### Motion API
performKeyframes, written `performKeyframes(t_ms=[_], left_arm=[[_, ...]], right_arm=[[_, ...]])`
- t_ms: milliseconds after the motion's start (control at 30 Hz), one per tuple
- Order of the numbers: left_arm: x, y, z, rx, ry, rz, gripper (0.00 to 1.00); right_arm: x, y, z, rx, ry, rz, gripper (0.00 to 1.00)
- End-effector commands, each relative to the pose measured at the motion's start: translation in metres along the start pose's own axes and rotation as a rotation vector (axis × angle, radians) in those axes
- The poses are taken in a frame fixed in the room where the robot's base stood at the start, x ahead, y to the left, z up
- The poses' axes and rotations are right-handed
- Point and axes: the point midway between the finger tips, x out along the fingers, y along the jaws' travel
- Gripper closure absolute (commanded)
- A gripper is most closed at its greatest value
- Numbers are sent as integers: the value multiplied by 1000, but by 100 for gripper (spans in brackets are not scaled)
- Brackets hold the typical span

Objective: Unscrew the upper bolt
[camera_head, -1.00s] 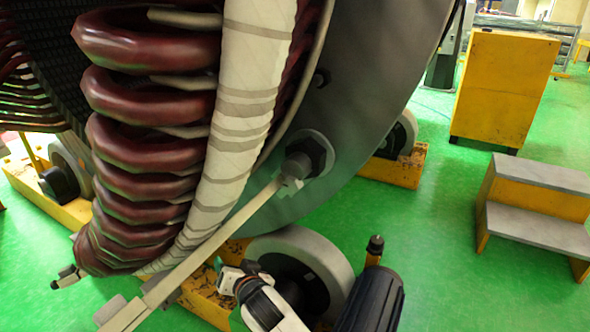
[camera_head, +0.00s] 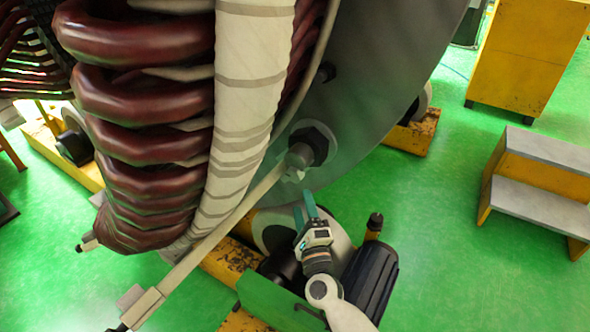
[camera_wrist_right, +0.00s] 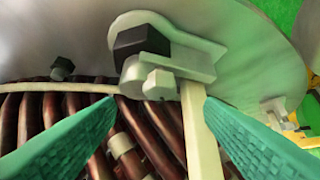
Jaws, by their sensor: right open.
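A dark hexagonal bolt (camera_head: 319,141) sits on the grey round plate of the stator, where a long pale bar (camera_head: 215,235) ends in a grey clamp (camera_head: 299,156). In the right wrist view, the dark bolt (camera_wrist_right: 142,41) lies at the top and a smaller pale hexagonal bolt (camera_wrist_right: 160,83) is just below it on the clamp. My right gripper (camera_head: 303,201) has teal fingers, open and empty, pointing up towards the clamp from below. In the wrist view, its fingers (camera_wrist_right: 161,103) stand either side of the pale bolt, apparently short of it. My left gripper is not in view.
Red coils (camera_head: 140,95) and a white wrapped bundle (camera_head: 245,90) fill the left. A roller wheel (camera_head: 272,228) and black motor (camera_head: 370,280) sit below. Yellow steps (camera_head: 540,175) and a yellow cabinet (camera_head: 525,60) stand right, with clear green floor between.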

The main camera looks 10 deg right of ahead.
Motion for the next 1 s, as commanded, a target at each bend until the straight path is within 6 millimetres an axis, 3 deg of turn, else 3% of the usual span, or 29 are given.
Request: performKeyframes(t_ms=[300, 500, 933, 1000], left_arm=[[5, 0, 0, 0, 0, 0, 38], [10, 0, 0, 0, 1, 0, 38], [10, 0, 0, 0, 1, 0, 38], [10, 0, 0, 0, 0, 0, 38]], right_arm=[[65, 0, -1, 0, 2, 3, 38], [93, 0, -1, -1, 3, 1, 38], [103, 0, -2, -1, 3, -1, 38], [103, 0, -2, -1, 3, 0, 48]])
